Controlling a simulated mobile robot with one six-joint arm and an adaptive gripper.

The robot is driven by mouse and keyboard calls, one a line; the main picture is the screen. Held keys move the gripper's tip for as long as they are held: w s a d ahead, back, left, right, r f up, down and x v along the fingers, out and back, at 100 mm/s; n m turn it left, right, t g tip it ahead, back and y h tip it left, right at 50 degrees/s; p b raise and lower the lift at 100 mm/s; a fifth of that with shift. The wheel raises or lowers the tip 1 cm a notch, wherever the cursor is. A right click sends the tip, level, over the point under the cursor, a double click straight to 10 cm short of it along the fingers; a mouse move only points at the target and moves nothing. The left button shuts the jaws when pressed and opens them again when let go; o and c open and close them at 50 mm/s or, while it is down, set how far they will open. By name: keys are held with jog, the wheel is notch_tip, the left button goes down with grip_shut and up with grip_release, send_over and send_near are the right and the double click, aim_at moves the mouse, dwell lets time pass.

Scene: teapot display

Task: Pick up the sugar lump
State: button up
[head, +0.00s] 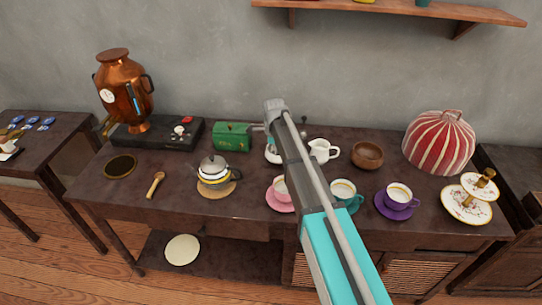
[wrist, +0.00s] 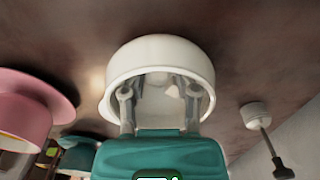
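The white sugar bowl (wrist: 160,50) fills the middle of the wrist view. In the head view its white rim (head: 271,156) shows just left of my arm, which hides the rest. A small pale lump, apparently the sugar lump (wrist: 172,91), shows inside the bowl, between the fingers but nearer the right one. My gripper (wrist: 158,94) is open, its two fingers apart and reaching into the bowl's mouth. I see no contact with the lump. In the head view the fingers and the lump cannot be made out.
A pink cup (head: 281,188) on a saucer stands in front of the bowl. A green tin (head: 231,136) is to the left, and a white jug (head: 322,150) and wooden bowl (head: 367,155) to the right. The teapot (head: 213,172) stands front left.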

dwell(0.3)
jog(key=c, duration=0.4)
jog(key=shift+c, duration=0.2)
jog(key=shift+r, duration=0.15)
jog(key=shift+r+p, duration=0.95)
jog(key=shift+p, duration=0.2)
jog(key=s+d+r+p, duration=0.4)
jog(key=s+r+p, duration=0.6)
jog(key=s, duration=0.3)
jog(key=shift+s+r+p, duration=0.2)
jog(key=shift+r+p, duration=0.2)
